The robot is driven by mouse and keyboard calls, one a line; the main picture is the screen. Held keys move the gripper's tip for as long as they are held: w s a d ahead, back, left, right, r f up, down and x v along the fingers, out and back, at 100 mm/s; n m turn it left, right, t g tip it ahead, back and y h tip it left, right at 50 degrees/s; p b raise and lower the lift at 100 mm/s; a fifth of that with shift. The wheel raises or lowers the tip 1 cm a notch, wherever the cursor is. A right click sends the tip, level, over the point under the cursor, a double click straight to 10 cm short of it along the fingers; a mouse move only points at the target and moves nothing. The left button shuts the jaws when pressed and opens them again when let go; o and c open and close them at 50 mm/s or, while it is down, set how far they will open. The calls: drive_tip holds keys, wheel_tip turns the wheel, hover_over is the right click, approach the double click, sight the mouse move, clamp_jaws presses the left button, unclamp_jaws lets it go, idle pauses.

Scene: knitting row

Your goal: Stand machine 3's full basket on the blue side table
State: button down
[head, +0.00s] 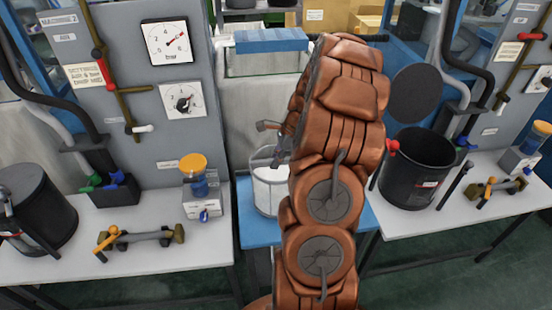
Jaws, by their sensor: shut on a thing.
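A white basket (268,190) with a grey rim shows left of my brown arm, over the blue side table (258,232). My arm hides its right side. My gripper (281,155) is at the basket's upper right edge, partly hidden by the arm, and is shut on the basket. The basket looks upright, with its base within the outline of the blue top. I cannot tell whether it touches the table or hangs just above it. What is inside the basket does not show clearly.
A white bench (150,255) at left holds a dark bin (40,210), a valve fitting (140,238) and an orange-capped unit (200,185). The right bench holds an open black bucket (415,170). A grey panel with gauges (167,42) and a machine label stands behind at left.

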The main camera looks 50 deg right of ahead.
drive_tip(key=shift+f, duration=0.2)
drive_tip(key=c, duration=1.2)
unclamp_jaws()
drive_tip(key=shift+o, duration=0.2)
drive_tip(key=b+v, duration=0.4)
drive_tip(key=v, duration=0.8)
drive_tip(key=s+a+r+n+g, duration=0.15)
drive_tip(key=a+n, duration=0.45)
drive_tip(key=a, duration=0.6)
drive_tip(key=s+a+r+n+g, duration=0.15)
drive_tip(key=a+n, duration=0.45)
drive_tip(key=a, duration=0.7)
drive_tip(key=s+a+f+n+h, duration=0.1)
drive_tip(key=s+a+f+n, duration=0.1)
drive_tip(key=s+a+n, duration=0.3)
drive_tip(key=s+a+f+n+g+h, duration=0.1)
drive_tip(key=s+a+n, duration=0.5)
drive_tip(key=s, duration=0.8)
drive_tip(key=shift+f+n+h, duration=0.55)
drive_tip(key=shift+n+h, duration=0.25)
drive_tip(key=shift+n, duration=0.4)
